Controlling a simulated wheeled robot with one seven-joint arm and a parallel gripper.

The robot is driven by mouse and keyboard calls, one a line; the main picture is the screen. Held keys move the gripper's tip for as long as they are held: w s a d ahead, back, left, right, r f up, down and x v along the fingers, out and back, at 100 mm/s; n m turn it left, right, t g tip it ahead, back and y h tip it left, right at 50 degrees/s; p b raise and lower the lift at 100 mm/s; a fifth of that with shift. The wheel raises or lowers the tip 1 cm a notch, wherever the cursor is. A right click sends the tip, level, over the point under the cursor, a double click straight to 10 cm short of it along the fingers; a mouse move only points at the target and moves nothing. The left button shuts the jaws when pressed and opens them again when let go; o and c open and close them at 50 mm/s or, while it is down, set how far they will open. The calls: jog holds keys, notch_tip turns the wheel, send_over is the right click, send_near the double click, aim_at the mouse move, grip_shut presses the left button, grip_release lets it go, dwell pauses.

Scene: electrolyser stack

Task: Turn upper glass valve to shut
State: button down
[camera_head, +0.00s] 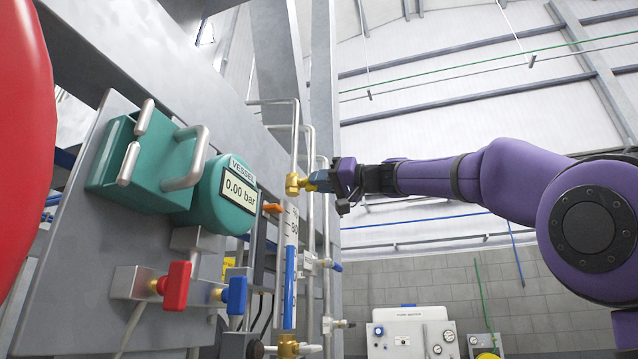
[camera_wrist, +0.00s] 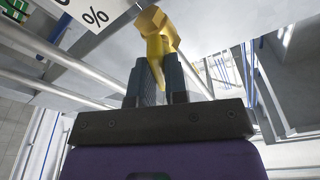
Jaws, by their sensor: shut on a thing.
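The upper glass valve (camera_head: 292,184) is a brass fitting at the top of the sight glass (camera_head: 290,235), which has a printed scale and blue liquid lower down. My gripper (camera_head: 322,181) reaches in from the right and meets the valve on its right side. In the wrist view the brass valve (camera_wrist: 152,20) is at top centre. Its yellow stem or handle runs down between the two dark fingers of my gripper (camera_wrist: 157,68), which are shut on it. The fingers hide part of the handle, so its exact angle is hard to tell.
A lower brass fitting (camera_head: 288,347) sits at the glass bottom. Left are an orange lever (camera_head: 273,208), a teal vessel gauge (camera_head: 232,192) reading 0.00 bar, and red (camera_head: 175,286) and blue (camera_head: 235,295) handles. Vertical pipes (camera_head: 310,240) stand close behind the glass.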

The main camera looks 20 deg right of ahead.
jog(key=m+h, duration=0.1)
jog(key=m, duration=0.4)
dwell(0.5)
jog(key=shift+m+t+h, duration=0.3)
jog(key=shift+m+h, duration=0.1)
jog(key=shift+m, duration=2.1)
jog(key=m, duration=0.4)
jog(key=shift+h, duration=0.3)
jog(key=c, duration=1)
grip_release()
jog(key=shift+r, duration=0.1)
